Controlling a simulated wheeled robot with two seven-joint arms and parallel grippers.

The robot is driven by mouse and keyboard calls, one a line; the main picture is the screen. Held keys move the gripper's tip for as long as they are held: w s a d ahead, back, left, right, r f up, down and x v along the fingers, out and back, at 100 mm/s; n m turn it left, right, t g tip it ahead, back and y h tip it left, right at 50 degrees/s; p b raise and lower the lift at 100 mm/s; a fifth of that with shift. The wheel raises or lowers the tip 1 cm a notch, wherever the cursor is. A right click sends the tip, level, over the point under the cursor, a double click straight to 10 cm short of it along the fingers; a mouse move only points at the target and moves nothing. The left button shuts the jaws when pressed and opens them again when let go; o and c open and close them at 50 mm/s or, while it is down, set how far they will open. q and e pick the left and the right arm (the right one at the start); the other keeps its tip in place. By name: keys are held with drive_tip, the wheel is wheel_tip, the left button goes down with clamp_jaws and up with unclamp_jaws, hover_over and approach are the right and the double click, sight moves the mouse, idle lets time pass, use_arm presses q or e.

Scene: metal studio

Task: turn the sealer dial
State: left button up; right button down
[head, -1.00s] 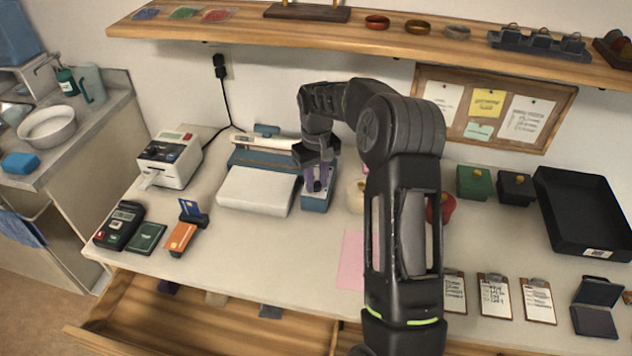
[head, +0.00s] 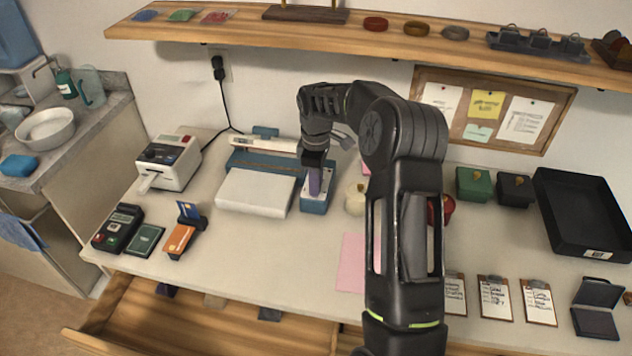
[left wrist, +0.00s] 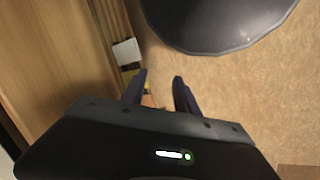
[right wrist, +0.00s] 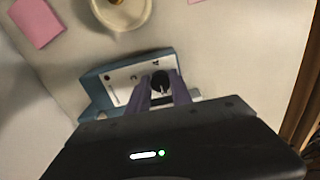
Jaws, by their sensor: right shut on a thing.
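The sealer (head: 258,188) is a blue and white machine on the counter, with a white flat front and a control box (head: 313,203) at its right end. The dial (right wrist: 160,82) is a black round knob on the white top of that box in the right wrist view. My right gripper (head: 318,187) points down over the box, shut on the dial, with its purple fingers on either side of it. The fingers hide part of the dial. My left gripper (left wrist: 160,92) shows only in the left wrist view, open and empty, above the floor.
A label printer (head: 169,161) and a card terminal (head: 118,228) stand left of the sealer. A cream pot (head: 355,198) stands close to the right of the control box. A drawer (head: 205,318) is open below the counter. A shelf (head: 350,36) runs above.

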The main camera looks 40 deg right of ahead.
drive_tip(key=shift+n, duration=0.3)
drive_tip(key=c, duration=1.1)
unclamp_jaws()
drive_tip(key=shift+c, duration=0.2)
drive_tip(key=shift+r, duration=0.15)
wheel_tip(320, 180, up, 8)
drive_tip(key=shift+f+b, duration=0.2)
drive_tip(key=shift+b, duration=0.25)
drive_tip(key=shift+f, duration=0.1)
